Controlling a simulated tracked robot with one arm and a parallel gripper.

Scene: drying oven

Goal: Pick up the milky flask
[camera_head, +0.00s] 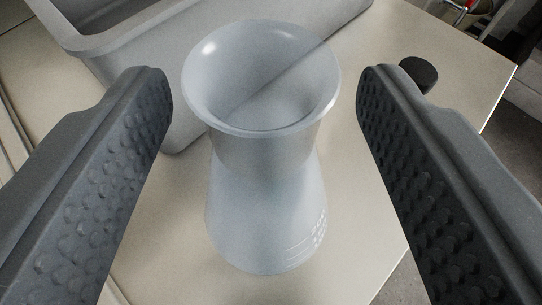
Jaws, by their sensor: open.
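The milky flask (265,205) stands upright on the light table, its wide mouth facing up toward the camera. It is whitish and translucent, with a narrow neck, a wider body and faint markings low on its right side. My gripper (264,95) is open, with one dark textured finger on each side of the flask. There is a visible gap between each finger and the flask, so neither appears to touch it. The flask looks empty.
A grey bin (130,45) stands just behind and left of the flask. A small black round object (420,73) shows behind the right finger. The table's (365,215) right edge runs close by, with the floor beyond. Red and metal items (465,8) are at the top right.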

